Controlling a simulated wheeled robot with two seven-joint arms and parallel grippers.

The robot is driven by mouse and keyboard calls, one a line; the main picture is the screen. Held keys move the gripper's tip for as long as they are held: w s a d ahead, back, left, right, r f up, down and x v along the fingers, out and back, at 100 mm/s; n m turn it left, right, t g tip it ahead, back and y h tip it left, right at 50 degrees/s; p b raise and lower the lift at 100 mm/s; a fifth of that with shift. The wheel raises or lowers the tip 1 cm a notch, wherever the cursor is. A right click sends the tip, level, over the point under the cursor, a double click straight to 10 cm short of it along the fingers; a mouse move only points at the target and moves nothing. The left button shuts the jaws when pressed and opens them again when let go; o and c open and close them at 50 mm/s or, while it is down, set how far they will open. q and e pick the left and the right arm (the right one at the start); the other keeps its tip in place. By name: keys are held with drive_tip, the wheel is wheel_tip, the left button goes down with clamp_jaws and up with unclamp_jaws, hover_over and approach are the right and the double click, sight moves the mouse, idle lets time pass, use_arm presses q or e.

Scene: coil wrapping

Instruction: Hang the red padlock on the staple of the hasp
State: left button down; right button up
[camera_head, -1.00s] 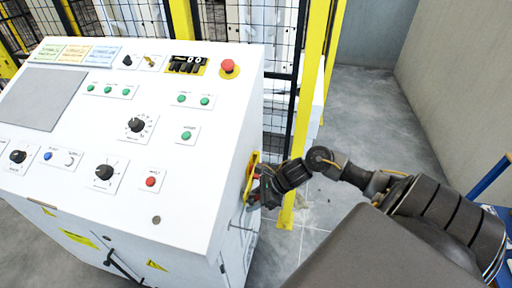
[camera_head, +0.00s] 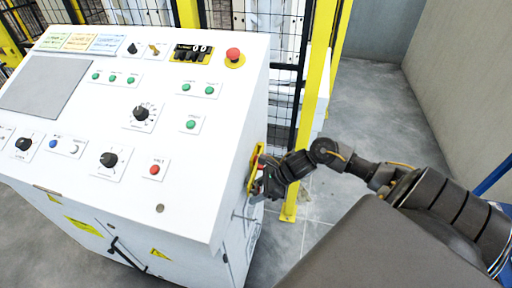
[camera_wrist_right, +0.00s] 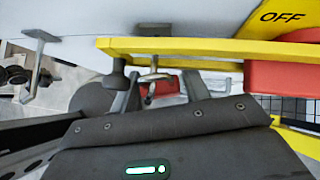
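The red padlock (camera_wrist_right: 165,87) shows in the right wrist view between the two fingers of my right gripper (camera_wrist_right: 162,92), with a silvery shackle at its top. The gripper appears shut on the padlock's body. The shackle is right by the edge of the yellow plate (camera_wrist_right: 190,46) marked OFF, where the hasp is. I cannot tell whether the shackle is around the staple. In the head view my right gripper (camera_head: 268,182) is at the right side of the white cabinet, against the yellow plate (camera_head: 255,166); the padlock is not clear there. My left gripper is not in view.
The white control cabinet (camera_head: 90,140) fills the left, with buttons and knobs on top. A red switch part (camera_wrist_right: 285,75) sits beside the yellow plate. A yellow post (camera_head: 316,85) and mesh fence stand behind my right arm. Bare floor lies to the right.

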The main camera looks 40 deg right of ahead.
drive_tip(key=shift+o, duration=1.4)
drive_tip(key=b+v, duration=0.2)
drive_tip(key=v, duration=0.8)
drive_tip(key=shift+s+r, duration=0.25)
drive_tip(key=shift+r, duration=0.05)
drive_tip(key=shift+d, duration=0.15)
